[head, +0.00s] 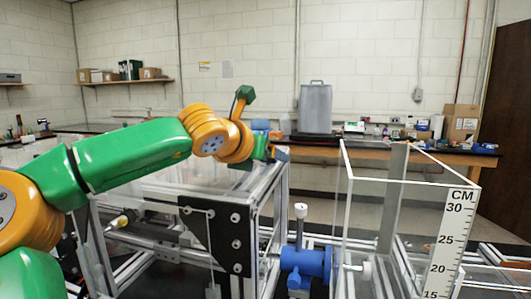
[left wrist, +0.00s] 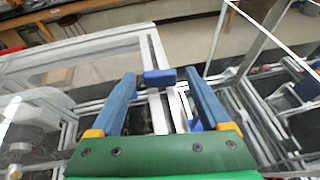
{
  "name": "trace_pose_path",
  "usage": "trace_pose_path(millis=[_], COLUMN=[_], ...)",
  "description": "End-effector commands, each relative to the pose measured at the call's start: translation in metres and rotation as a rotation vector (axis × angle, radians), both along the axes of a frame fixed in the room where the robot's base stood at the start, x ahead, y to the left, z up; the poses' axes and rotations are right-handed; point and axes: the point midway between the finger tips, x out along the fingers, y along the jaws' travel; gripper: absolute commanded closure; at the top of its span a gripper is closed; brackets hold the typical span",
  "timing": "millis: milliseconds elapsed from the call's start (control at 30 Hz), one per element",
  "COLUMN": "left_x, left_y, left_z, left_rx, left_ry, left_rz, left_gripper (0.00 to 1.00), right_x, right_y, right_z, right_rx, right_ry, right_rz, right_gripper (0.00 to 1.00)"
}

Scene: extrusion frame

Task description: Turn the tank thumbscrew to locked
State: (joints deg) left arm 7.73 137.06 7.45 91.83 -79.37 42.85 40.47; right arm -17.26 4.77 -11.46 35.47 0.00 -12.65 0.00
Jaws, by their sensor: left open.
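My left gripper (left wrist: 161,82) is open in the left wrist view, its two blue fingers spread apart. A small dark-blue block (left wrist: 160,77) shows between the fingertips, over a pale frame bar. It looks like the thumbscrew, but I cannot tell for certain, nor whether a finger touches it. In the head view a blue piece (head: 281,153) sits at the top corner of the extrusion frame, beside my left wrist. I cannot tell whether it is the block or a fingertip. The clear tank (head: 410,182) with a CM scale stands at right. My right gripper is not in view.
A blue valve fitting (head: 305,262) with a white-topped stem stands between the frame and the tank. A black plate (head: 217,235) is bolted to the frame front. A bench (head: 340,151) with a grey container (head: 315,108) runs along the back wall.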

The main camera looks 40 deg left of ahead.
Motion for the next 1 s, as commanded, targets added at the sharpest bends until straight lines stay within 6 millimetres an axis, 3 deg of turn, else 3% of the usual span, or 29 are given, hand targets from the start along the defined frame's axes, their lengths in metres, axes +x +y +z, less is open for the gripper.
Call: trace_pose_path(millis=[67,300,367,767,1000], left_x=[0.0,0.0,0.0,-0.001,-0.002], left_y=[0.0,0.0,0.0,0.003,0.007], left_z=[0.0,0.0,0.0,0.003,0.009], left_rx=[0.0,0.0,0.0,-0.007,-0.015], left_ry=[0.0,0.0,0.0,0.003,-0.002], left_rz=[0.0,0.0,0.0,-0.097,-0.286], left_gripper=[0.23,0.88,1.0,1.0,1.0], right_x=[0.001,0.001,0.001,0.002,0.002], right_y=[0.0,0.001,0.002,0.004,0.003], right_z=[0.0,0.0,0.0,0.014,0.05], right_rx=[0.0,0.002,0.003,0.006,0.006], right_ry=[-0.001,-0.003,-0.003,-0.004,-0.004], right_rz=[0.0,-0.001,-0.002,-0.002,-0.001], right_gripper=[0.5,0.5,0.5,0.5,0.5])
